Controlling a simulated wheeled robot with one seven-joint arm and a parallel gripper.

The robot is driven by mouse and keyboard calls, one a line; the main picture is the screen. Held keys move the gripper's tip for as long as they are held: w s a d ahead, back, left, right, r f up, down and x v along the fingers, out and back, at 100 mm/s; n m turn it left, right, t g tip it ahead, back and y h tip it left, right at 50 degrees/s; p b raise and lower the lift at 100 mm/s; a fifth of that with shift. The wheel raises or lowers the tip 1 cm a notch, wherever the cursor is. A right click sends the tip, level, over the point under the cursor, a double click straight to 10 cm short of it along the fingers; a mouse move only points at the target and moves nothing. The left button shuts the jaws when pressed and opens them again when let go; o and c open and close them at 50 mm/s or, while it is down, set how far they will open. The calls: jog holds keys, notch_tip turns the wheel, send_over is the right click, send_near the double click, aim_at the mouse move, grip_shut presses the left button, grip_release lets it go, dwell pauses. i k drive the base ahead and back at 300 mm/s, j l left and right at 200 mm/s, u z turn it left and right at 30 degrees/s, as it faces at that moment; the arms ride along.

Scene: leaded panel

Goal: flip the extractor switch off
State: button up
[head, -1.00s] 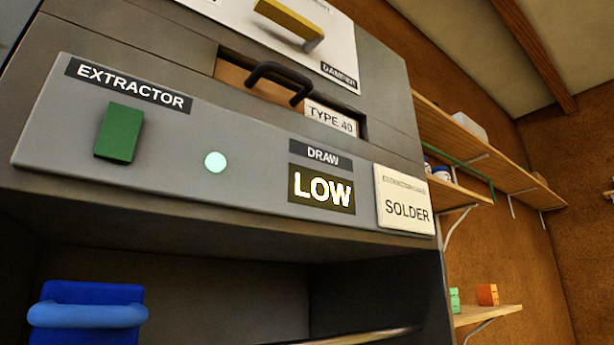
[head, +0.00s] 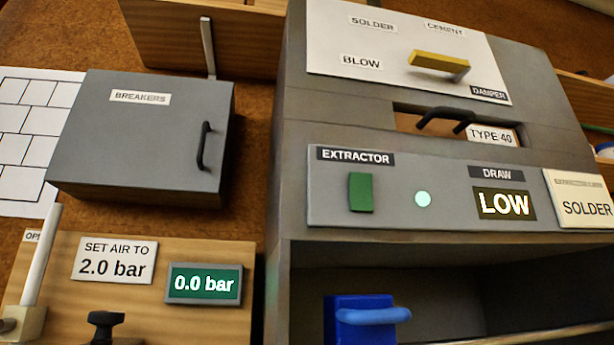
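The extractor switch (head: 361,193) is a green rectangular rocker on the grey control panel (head: 322,214), under a black EXTRACTOR label (head: 355,157). A pale green round lamp (head: 423,199) to its right looks lit. The draw display (head: 504,204) reads LOW. My gripper is not in the head view, and nothing covers the switch.
A yellow damper lever (head: 439,62) and a black handle (head: 446,117) stick out above the panel. The closed breakers box (head: 140,135) is at left. Below it are a 0.0 bar gauge (head: 204,284), a white lever (head: 42,255) and a black knob (head: 105,325). A blue handled object (head: 362,318) sits in the opening.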

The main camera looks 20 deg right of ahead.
aim_at(361, 197)
jog(key=i+j, duration=0.1)
jog(key=j, duration=0.45)
jog(key=i+j, duration=0.1)
jog(key=j, duration=0.45)
jog(key=i+j, duration=0.1)
jog(key=j, duration=0.95)
jog(key=i+j, duration=0.15)
jog(key=j, duration=0.4)
jog(key=i+j, duration=0.1)
jog(key=j, duration=0.45)
jog(key=z, duration=2.2)
